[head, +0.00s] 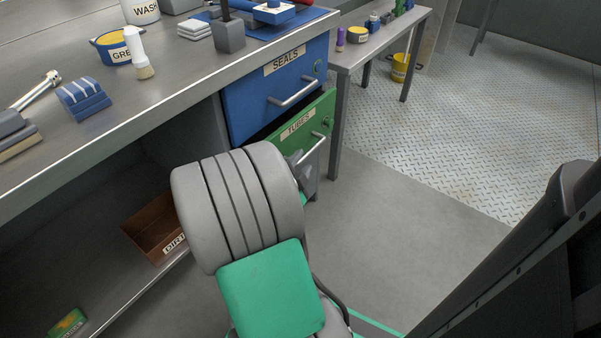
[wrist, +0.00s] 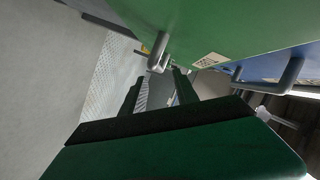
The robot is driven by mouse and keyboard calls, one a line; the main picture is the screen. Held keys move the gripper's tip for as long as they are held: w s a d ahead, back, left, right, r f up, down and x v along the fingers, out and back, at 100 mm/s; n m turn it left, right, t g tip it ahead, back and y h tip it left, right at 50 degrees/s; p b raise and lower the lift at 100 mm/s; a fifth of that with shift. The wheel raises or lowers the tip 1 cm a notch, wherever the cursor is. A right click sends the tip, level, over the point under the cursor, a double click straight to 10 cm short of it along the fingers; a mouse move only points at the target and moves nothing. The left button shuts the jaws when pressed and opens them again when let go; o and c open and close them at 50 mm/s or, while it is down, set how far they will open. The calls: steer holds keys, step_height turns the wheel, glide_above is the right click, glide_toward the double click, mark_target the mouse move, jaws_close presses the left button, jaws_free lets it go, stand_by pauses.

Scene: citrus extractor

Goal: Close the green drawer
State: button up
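The green drawer (head: 297,125), labelled TUBES, stands part-way out of the bench, with a dark gap behind its top edge. Its metal bar handle (head: 316,147) is on the front. In the wrist view the green drawer front (wrist: 225,30) fills the top, and its handle (wrist: 157,52) shows just beyond the fingertips. My gripper (wrist: 159,78) is open, its two dark fingers apart, with no object seen held between them. In the head view my arm hides most of the gripper and the lower part of the drawer. I cannot tell whether a finger touches the drawer.
The blue drawer (head: 275,88), labelled SEALS, is directly above. The bench top (head: 180,85) holds several tools and a blue tub (head: 112,48). A brown bin (head: 153,226) sits on the lower shelf. A side table (head: 375,48) stands behind; the floor at right is clear.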

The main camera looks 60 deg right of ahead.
mark_target(309, 155)
steer(key=shift+s+d+f, duration=0.1)
steer(key=shift+d+f, duration=0.35)
steer(key=shift+d, duration=0.1)
steer(key=x, duration=0.7)
steer(key=shift+r+b, duration=0.1)
steer(key=shift+b, duration=0.2)
jaws_close()
stand_by(0.5)
